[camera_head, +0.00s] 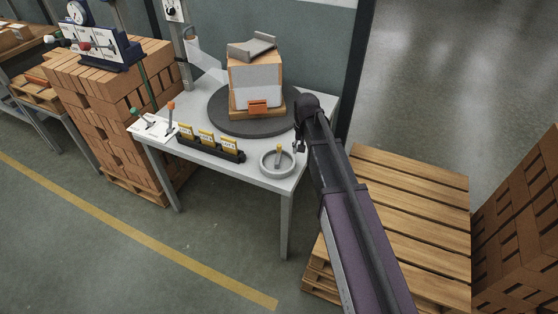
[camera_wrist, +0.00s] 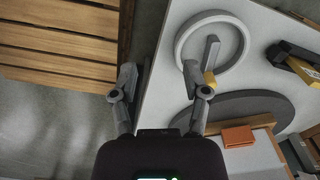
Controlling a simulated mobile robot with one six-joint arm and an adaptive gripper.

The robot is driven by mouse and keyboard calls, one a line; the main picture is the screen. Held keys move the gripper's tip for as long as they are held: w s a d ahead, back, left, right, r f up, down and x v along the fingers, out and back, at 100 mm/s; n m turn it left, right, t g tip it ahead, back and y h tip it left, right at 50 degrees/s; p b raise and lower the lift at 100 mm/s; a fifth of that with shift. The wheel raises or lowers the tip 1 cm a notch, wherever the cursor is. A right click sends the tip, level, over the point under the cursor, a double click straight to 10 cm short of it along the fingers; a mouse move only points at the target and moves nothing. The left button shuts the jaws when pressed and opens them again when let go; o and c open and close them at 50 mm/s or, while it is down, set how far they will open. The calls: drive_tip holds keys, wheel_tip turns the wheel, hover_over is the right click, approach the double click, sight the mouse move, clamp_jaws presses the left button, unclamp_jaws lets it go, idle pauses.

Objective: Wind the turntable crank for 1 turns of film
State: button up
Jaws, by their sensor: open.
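The crank is a pale grey ring wheel (camera_head: 277,173) with a grey arm and a yellow knob (camera_head: 279,148), at the table's front right corner. In the wrist view the wheel (camera_wrist: 183,35) and yellow knob (camera_wrist: 209,79) lie at upper right. My gripper (camera_head: 299,145) is open and empty, above the table edge just right of the wheel. In the wrist view my gripper (camera_wrist: 160,78) has its right fingertip close beside the knob; I cannot tell if they touch. The dark round turntable (camera_head: 222,112) carries a brick stack partly covered in whitish film (camera_head: 257,86).
A strip with yellow tags (camera_head: 205,147) and a small panel with green and orange levers (camera_head: 153,129) stand left of the crank on the table (camera_head: 275,186). A wooden pallet (camera_head: 410,200) lies right of the table. Brick stacks (camera_head: 115,105) stand at left.

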hover_over(277, 159)
drive_tip(key=shift+d, duration=0.1)
drive_tip(key=shift+s+f, duration=0.1)
drive_tip(key=shift+f, duration=0.05)
wheel_tip(277, 159, down, 14)
drive_tip(key=b, duration=1.3)
drive_tip(key=shift+r+b, duration=0.25)
drive_tip(key=shift+b, duration=0.15)
idle(0.3)
